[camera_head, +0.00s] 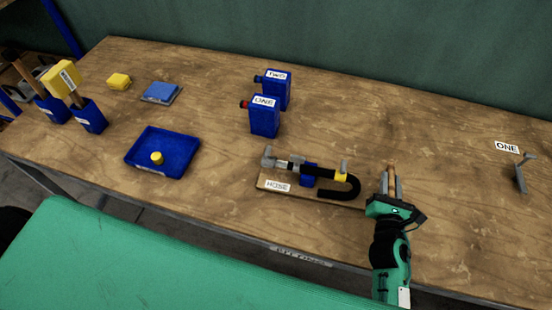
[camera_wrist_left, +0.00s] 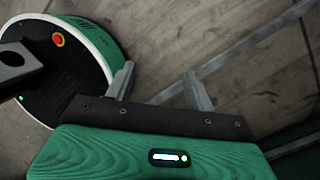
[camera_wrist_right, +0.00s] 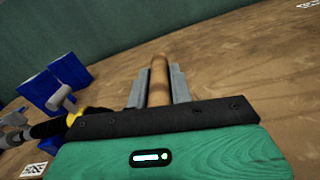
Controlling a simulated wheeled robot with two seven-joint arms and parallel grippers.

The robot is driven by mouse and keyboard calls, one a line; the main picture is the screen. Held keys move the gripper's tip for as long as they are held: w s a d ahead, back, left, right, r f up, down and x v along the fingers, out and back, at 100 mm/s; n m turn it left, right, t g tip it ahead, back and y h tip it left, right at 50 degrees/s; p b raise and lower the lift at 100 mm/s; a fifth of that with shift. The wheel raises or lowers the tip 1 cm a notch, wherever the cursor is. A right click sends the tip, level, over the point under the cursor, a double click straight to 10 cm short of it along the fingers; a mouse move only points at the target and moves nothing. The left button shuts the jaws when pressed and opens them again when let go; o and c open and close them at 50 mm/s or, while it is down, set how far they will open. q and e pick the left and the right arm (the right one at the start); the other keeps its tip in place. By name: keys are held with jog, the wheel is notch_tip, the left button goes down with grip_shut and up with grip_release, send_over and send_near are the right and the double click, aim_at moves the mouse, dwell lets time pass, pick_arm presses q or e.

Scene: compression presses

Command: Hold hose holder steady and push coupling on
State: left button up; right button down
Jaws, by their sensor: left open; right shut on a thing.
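The hose holder is a wooden board (camera_head: 312,193) labelled HOSE near the table's front edge. It carries a black curved hose (camera_head: 352,187), a blue block (camera_head: 308,178), a yellow ring (camera_head: 341,175) and grey metal fittings (camera_head: 268,158). I cannot tell which part is the coupling. My right gripper (camera_head: 391,182) is just right of the board, shut on a tan rod (camera_wrist_right: 158,82) that stands up between its fingers. Part of the hose holder shows at the left of the right wrist view. My left gripper (camera_wrist_left: 158,90) is open and empty over the floor, outside the head view.
Two blue containers (camera_head: 264,118) labelled ONE and TWO stand behind the hose board. A blue tray (camera_head: 135,155) with a yellow knob is to the left. A grey bracket (camera_head: 521,175) stands far right by a ONE label. The table between bracket and right gripper is clear.

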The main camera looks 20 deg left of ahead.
pick_arm(q)
jog(key=s+r+m+g+h, duration=0.1)
jog(key=s+r+m+g, duration=0.15)
jog(key=r, duration=0.65)
jog(key=s+r+m+g, duration=0.15)
jog(key=r+m, duration=0.25)
jog(key=r, duration=0.4)
notch_tip(320, 180, up, 35)
jog(key=m+t+h, duration=0.1)
jog(key=t+h, duration=0.3)
jog(key=t, duration=0.3)
send_over(267, 150)
jog(key=a, duration=0.4)
jog(key=x, duration=1.1)
jog(key=shift+s+f, duration=0.25)
jog(key=shift+f, duration=0.15)
jog(key=shift+c, duration=0.4)
jog(key=c, duration=1)
